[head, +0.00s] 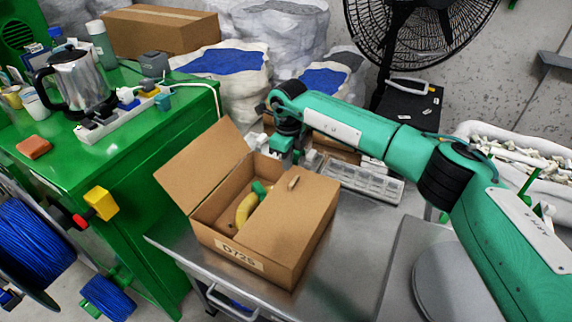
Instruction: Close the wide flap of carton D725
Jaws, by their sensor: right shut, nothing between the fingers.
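Carton D725 (240,262) is a brown cardboard box on a grey metal table, its label facing me. Its wide flap (203,165) on the left stands up and leans outward. Another flap (300,205) lies flat over the right part of the top, with a small brown tab on it. Through the open left part I see a yellow curved thing (246,208) and a green thing (260,190) inside. My right gripper (284,160) is shut and empty, just behind the carton's back edge, to the right of the raised flap. My left gripper is not in view.
A clear compartment tray (362,183) lies behind the carton on the right. A green cabinet (120,165) with a kettle (76,82) and power strip (118,118) stands at left. My right arm spans the right side. The metal table (345,245) is bare right of the carton.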

